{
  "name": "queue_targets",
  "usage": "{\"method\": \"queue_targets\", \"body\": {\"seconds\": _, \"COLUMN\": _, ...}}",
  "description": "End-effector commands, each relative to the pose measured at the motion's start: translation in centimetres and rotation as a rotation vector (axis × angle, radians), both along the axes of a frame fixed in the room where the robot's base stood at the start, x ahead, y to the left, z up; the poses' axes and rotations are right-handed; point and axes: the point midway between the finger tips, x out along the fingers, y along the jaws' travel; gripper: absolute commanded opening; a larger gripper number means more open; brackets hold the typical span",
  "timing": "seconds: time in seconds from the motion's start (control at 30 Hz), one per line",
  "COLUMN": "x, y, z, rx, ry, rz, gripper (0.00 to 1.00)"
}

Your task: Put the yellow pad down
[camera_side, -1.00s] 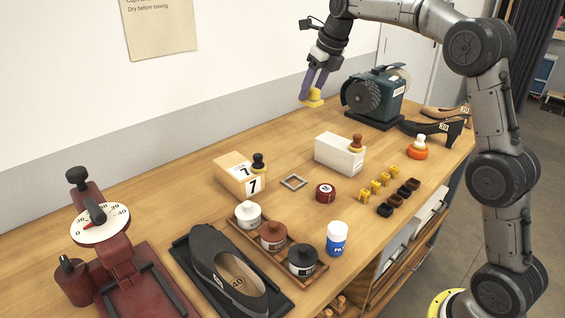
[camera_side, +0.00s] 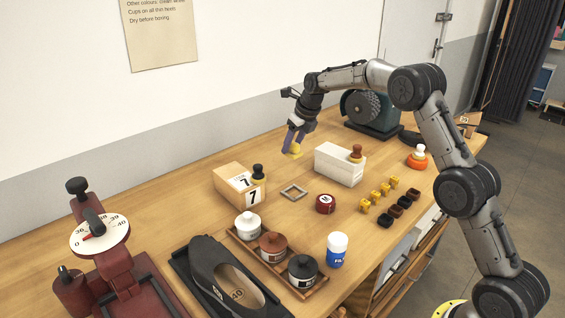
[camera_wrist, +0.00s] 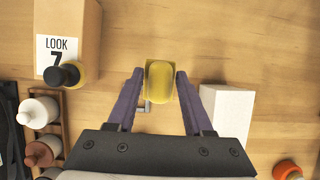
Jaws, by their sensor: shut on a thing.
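The yellow pad (camera_side: 294,150) is held between the two purple fingers of my gripper (camera_side: 291,142), above the table. In the wrist view the pad (camera_wrist: 160,82) sits between the fingertips of my gripper (camera_wrist: 157,76), which are closed on its sides. In the side view it hangs above the wood between the tan box and the white box. A small grey square frame (camera_side: 294,191) lies flat on the table in front of it; in the wrist view it is mostly hidden beneath the pad.
A tan box marked 7 (camera_side: 226,184) with a black-knobbed pad stands left, a white box (camera_side: 331,167) with a brown-knobbed pad right. A red round tin (camera_side: 325,204) and several yellow and dark cups stand nearby. A green grinder (camera_side: 376,126) is behind. Bare wood lies around the frame.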

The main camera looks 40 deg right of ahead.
Motion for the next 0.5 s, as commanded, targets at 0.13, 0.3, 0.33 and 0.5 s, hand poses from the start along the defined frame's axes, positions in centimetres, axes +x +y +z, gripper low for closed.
{"method": "queue_targets", "body": {"seconds": 0.13, "x": 2.3, "y": -0.5, "z": -2.3, "rx": 0.001, "ry": 0.003, "rz": 0.0, "gripper": 0.0}}
{"method": "queue_targets", "body": {"seconds": 0.3, "x": 4.3, "y": -0.8, "z": -4.6, "rx": 0.0, "ry": 0.001, "rz": 0.0, "gripper": 0.0}}
{"method": "queue_targets", "body": {"seconds": 0.33, "x": 4.5, "y": -0.9, "z": -4.9, "rx": 0.0, "ry": 0.0, "rz": 0.0, "gripper": 0.0}}
{"method": "queue_targets", "body": {"seconds": 0.5, "x": 5.2, "y": -1.1, "z": -5.7, "rx": 0.0, "ry": -0.001, "rz": 0.0, "gripper": 0.0}}
